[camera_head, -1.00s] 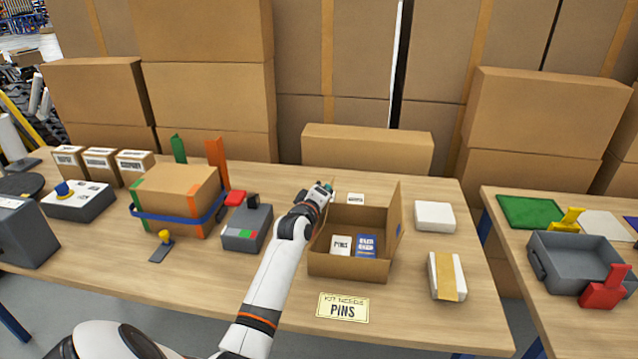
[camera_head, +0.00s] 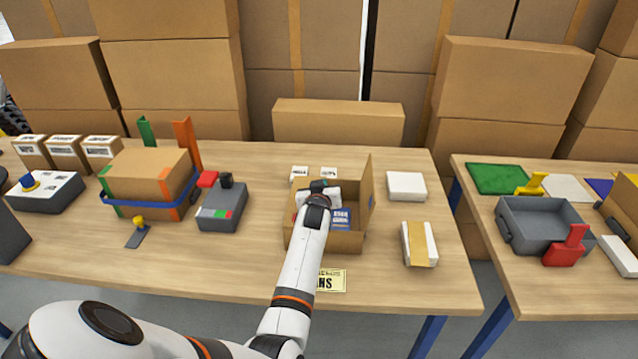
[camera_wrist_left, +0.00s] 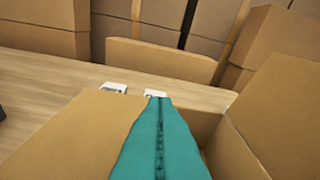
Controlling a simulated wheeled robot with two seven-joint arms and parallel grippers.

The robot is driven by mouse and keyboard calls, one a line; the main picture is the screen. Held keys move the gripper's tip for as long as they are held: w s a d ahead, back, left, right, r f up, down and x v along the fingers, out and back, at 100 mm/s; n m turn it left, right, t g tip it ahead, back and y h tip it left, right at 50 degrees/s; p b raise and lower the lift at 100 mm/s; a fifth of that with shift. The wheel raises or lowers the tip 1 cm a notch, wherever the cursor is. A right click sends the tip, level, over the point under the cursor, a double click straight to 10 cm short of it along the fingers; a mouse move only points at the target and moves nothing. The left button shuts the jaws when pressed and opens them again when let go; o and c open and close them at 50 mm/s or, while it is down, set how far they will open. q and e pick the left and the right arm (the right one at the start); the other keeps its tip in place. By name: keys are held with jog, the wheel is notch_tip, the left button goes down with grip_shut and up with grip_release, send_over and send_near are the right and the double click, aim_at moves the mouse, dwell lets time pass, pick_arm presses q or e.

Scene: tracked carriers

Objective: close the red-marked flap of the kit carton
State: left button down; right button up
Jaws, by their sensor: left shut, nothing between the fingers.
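The kit carton (camera_head: 298,239) is open on the table. One flap (camera_head: 364,190) stands up at its right; it also shows in the wrist view (camera_wrist_left: 285,105). A brown panel (camera_wrist_left: 70,135) lies left of my fingers in the wrist view; I cannot tell if it is a flap. No red mark on the carton shows clearly. My left gripper (camera_head: 322,187) is shut and empty over the carton's left part; its teal fingers show in the wrist view (camera_wrist_left: 157,105). A blue packet (camera_head: 341,219) lies inside. My arm hides part of the carton. My right gripper is out of view.
A strapped carton (camera_head: 150,170) and a grey device (camera_head: 221,206) stand to the left. A white box (camera_head: 406,185) and a taped white packet (camera_head: 419,244) lie to the right. A card (camera_head: 331,280) lies in front.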

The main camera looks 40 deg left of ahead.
pick_arm(q)
jog(key=shift+w+d+f+m+b, duration=0.1)
jog(key=shift+d+f+m+b, duration=0.1)
jog(key=shift+f+m+b, duration=0.4)
jog(key=shift+f, duration=0.5)
jog(key=shift+w+d, duration=0.1)
